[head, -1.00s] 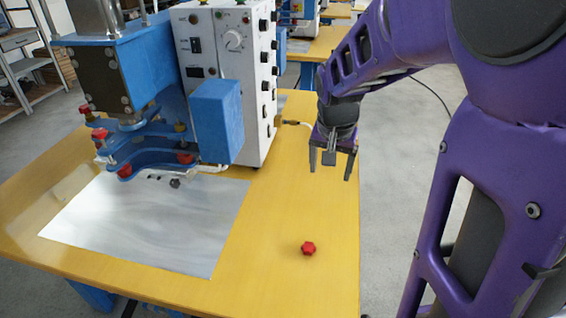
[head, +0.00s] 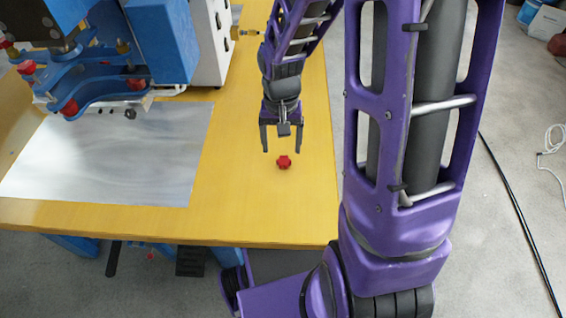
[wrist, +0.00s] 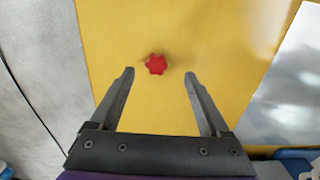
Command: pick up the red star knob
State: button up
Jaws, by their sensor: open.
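The red star knob (head: 284,162) lies on the bare yellow table (head: 305,205), near its right edge in the head view. My gripper (head: 282,150) is open and empty, pointing down above the table and appearing just above the knob in the picture. In the wrist view the red star knob (wrist: 156,64) shows slightly beyond the tips of my gripper (wrist: 160,72), about midway between them. The fingers do not touch it. The exact height of the fingertips over the table is hard to tell.
A grey metal sheet (head: 150,150) lies on the table to the left of the knob. The blue and white welding machine (head: 160,45) stands behind it, with other red knobs (head: 70,107) on its blue clamp. The table around the loose knob is clear.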

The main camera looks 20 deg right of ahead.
aim_at(284, 158)
jog(key=f, duration=0.2)
jog(key=f+b, duration=0.1)
jog(key=f, duration=0.3)
jog(key=shift+w+d+f, duration=0.35)
jog(key=shift+w+d, duration=0.05)
grip_shut()
